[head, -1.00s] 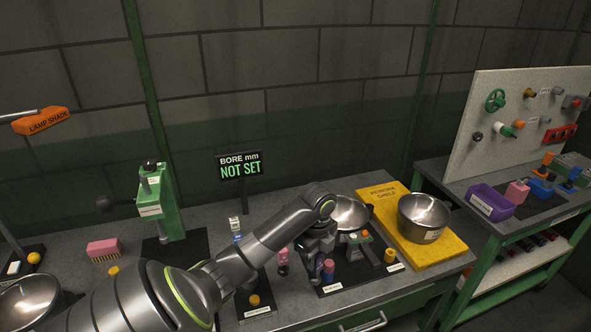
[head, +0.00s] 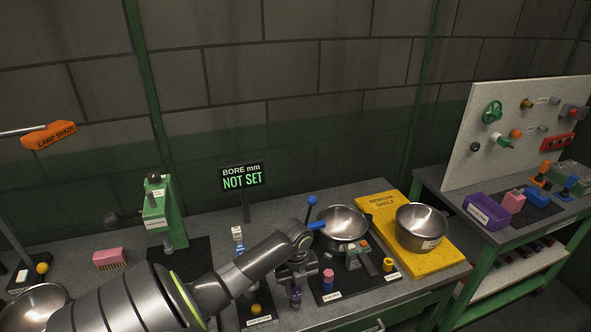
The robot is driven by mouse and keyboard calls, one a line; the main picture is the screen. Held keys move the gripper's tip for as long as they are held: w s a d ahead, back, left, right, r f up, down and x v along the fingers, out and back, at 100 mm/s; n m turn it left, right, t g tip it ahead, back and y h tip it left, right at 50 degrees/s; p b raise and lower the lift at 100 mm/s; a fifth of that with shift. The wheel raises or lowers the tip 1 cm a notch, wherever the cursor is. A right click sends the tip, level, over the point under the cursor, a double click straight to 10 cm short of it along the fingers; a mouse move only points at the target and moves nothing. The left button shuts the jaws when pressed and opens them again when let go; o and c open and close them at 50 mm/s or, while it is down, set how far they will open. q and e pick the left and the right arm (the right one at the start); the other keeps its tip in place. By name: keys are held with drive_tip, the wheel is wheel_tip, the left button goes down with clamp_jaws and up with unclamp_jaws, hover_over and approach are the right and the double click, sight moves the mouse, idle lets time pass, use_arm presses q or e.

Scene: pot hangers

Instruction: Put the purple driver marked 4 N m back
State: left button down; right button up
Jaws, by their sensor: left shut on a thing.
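My left gripper (head: 296,277) reaches over the bench from the left, pointing down. It is shut on the purple driver (head: 295,296), which hangs roughly upright below the fingers. The driver's marking is too small to read. It is over or just left of the dark mat (head: 335,293); I cannot tell whether its lower end touches anything. My right gripper is not in view.
A small yellow item (head: 388,265) is at the mat's right. A green press (head: 165,213) stands left; the sign (head: 242,177) reads NOT SET.

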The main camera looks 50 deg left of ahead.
use_arm(q)
drive_tip(key=shift+f, duration=1.1)
drive_tip(key=c, duration=1.1)
unclamp_jaws()
drive_tip(key=shift+f, duration=0.1)
drive_tip(key=shift+r, duration=0.45)
wheel_tip(320, 180, up, 11)
drive_tip(key=b, duration=0.2)
drive_tip(key=shift+r+b, duration=0.2)
drive_tip(key=shift+b, duration=0.1)
